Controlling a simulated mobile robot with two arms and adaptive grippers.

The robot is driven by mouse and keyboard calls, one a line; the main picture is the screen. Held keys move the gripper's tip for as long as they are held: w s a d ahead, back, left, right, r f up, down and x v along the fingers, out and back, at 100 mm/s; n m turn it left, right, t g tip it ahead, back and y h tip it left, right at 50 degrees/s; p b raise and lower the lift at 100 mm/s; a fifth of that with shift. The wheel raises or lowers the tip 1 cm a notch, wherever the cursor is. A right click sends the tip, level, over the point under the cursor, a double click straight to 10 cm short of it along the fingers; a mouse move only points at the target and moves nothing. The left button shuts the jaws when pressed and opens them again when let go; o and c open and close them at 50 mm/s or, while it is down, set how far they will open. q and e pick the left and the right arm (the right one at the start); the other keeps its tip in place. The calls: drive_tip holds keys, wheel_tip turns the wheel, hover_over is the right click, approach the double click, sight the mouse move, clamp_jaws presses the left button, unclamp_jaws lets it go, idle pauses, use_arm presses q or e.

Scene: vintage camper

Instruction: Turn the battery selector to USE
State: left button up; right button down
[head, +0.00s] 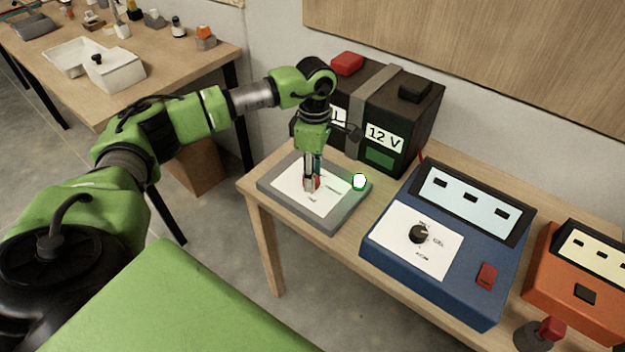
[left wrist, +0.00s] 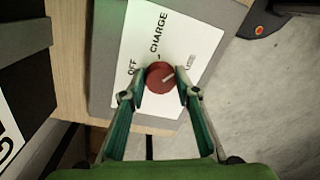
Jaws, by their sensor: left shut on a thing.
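The battery selector is a red round knob (left wrist: 160,77) on a white label plate (left wrist: 140,50) marked OFF, CHARGE and USE. The plate lies on a grey base (head: 341,224) on the wooden table. A pale line on the knob points up and right, toward the USE mark (left wrist: 191,61). My left gripper (head: 312,184) reaches down onto the plate; in the left wrist view its green fingers (left wrist: 160,90) are shut on the knob, one on each side. In the head view the fingers hide most of the knob. My right gripper is in neither view.
A lamp (head: 359,181) glows white-green at the base's right corner. A black 12 V battery (head: 395,110) stands close behind. A blue box with a dial (head: 455,245) and an orange box (head: 580,275) stand to the right. A workbench (head: 190,62) is at the upper left.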

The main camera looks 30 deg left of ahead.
use_arm(q)
drive_tip(key=shift+m+b, duration=0.8)
drive_tip(key=shift+m, duration=0.7)
drive_tip(key=o, duration=1.1)
drive_tip(key=shift+r, duration=0.1)
drive_tip(key=r, duration=1.2)
drive_tip(key=shift+w, duration=0.4)
drive_tip(key=shift+f, duration=0.1)
